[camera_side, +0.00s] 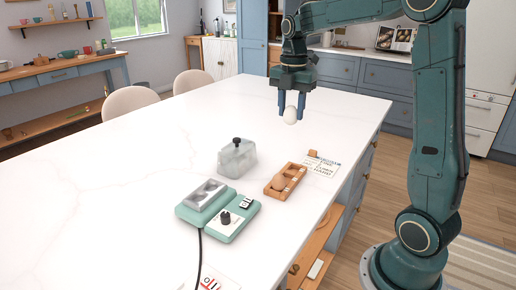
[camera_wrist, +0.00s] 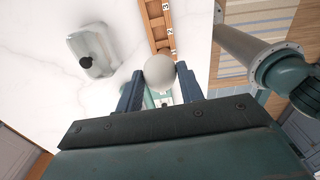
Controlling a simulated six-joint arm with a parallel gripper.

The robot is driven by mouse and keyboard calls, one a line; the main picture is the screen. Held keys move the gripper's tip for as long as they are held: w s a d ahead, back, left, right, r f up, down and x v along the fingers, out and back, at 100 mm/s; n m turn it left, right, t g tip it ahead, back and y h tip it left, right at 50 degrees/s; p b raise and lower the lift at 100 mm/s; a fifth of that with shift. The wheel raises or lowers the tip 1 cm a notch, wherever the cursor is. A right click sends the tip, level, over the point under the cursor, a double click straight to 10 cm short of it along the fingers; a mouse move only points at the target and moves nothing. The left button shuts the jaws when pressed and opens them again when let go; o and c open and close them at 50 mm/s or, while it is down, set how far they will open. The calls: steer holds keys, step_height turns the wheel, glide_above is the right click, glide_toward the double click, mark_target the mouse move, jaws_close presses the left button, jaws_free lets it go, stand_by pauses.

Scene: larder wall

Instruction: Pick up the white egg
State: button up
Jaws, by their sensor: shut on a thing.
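The white egg (camera_side: 290,116) is held at the fingertips of my gripper (camera_side: 291,104), above the white counter in the side view. In the wrist view the egg (camera_wrist: 159,71) sits between the two blue fingers of my gripper (camera_wrist: 160,78), which are shut on it. The egg looks clear of the counter and hides part of what lies beneath it in the wrist view.
A wooden holder (camera_side: 285,181) with numbered places lies on the counter (camera_side: 120,150). A clear lidded container (camera_side: 237,158) stands beside it. A mint-green device (camera_side: 218,212) with a knob and cable is nearer. A printed card (camera_side: 322,164) lies right. The counter's left side is clear.

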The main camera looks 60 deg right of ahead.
steer(key=shift+r, duration=0.85)
steer(key=shift+w+a+f, duration=0.1)
steer(key=w+a+f+n, duration=0.3)
steer(key=w+a, duration=0.5)
steer(key=a, duration=0.1)
steer(key=n, duration=0.3)
glide_above(212, 191)
step_height(212, 191, down, 3)
steer(key=shift+s+f, duration=0.1)
steer(key=shift+f, duration=0.05)
steer(key=shift+f, duration=0.15)
steer(key=shift+f, duration=4.6)
